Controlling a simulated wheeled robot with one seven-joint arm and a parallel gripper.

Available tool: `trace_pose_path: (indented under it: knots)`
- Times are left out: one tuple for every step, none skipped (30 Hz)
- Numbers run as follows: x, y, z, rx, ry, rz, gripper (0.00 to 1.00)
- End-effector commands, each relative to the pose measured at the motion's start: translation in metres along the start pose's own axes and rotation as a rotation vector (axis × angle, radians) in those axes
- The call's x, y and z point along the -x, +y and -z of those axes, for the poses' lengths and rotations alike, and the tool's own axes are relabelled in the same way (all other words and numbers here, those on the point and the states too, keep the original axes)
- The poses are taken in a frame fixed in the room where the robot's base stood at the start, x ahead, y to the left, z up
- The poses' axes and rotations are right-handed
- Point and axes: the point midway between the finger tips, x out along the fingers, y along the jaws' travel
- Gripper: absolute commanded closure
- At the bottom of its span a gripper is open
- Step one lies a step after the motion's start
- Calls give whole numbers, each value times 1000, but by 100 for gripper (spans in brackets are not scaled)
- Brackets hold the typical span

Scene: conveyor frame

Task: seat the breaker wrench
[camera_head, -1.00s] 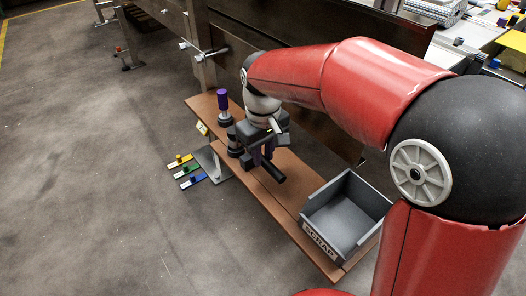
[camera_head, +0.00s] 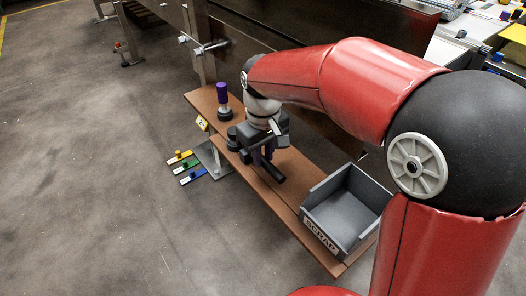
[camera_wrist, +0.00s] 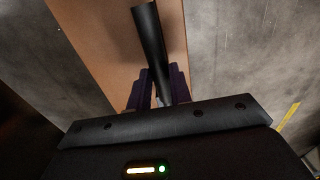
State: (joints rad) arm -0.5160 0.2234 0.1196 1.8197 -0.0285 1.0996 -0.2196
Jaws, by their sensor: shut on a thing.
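My gripper (camera_head: 262,160) hangs above the brown bench, pointing down. It is shut on a dark bar, which I take to be the breaker wrench (camera_head: 275,176). In the wrist view the black bar (camera_wrist: 149,40) runs up from between the purple fingers of my gripper (camera_wrist: 158,88). Its far end, behind the gripper, is hidden. A dark round holder (camera_head: 232,142) is just left of the gripper and partly covered by it. A purple-handled tool (camera_head: 222,92) stands upright in another dark round base at the bench's far end.
A grey scrap bin (camera_head: 325,237) stands on the near right end of the brown bench (camera_head: 293,207). Conveyor framing rises behind the bench.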

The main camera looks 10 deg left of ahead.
Motion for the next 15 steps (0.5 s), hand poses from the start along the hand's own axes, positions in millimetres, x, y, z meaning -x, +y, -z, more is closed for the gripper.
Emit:
trace_pose_path:
  knots:
    - [-2, 0, 0, 0, 1, 0, 100]
    - [-3, 0, 0, 0, 1, 0, 100]
    - [-4, 0, 0, 0, 1, 0, 100]
    - [-4, 0, 0, 0, 1, 0, 100]
    - [-4, 0, 0, 0, 1, 0, 100]
    - [-4, 0, 0, 0, 1, 0, 100]
    - [-4, 0, 0, 0, 1, 0, 100]
    - [-4, 0, 0, 0, 1, 0, 100]
    - [-4, 0, 0, 0, 1, 0, 100]
    - [-4, 0, 0, 0, 1, 0, 100]
    - [-4, 0, 0, 0, 1, 0, 100]
    - [-4, 0, 0, 0, 1, 0, 100]
    - [-4, 0, 0, 0, 1, 0, 100]
    - [-4, 0, 0, 0, 0, 0, 100]
    - [-4, 0, 0, 0, 0, 0, 76]
